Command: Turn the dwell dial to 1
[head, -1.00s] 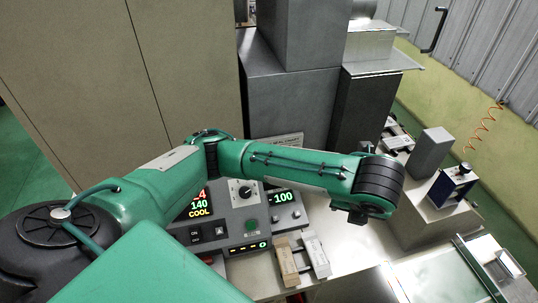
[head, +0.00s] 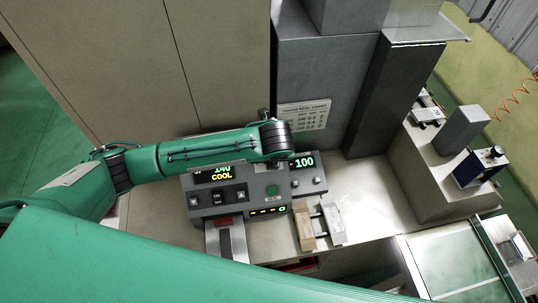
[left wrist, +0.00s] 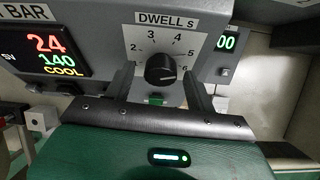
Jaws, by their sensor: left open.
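The dwell dial (left wrist: 160,69) is a black round knob on a white plate marked "DWELL S" in the left wrist view. A pale mark on the knob seems to face right, toward the 6. My left gripper (left wrist: 160,88) is open, one finger to each side just below the knob in that view; contact cannot be told. In the head view my left wrist hides the dial on the grey control box (head: 240,208). My right gripper is not in view.
A lit display (left wrist: 50,54) reads 24, 140 and COOL, left of the dial. Another display (head: 304,162) reads 100. A grey cabinet (head: 325,80) stands behind.

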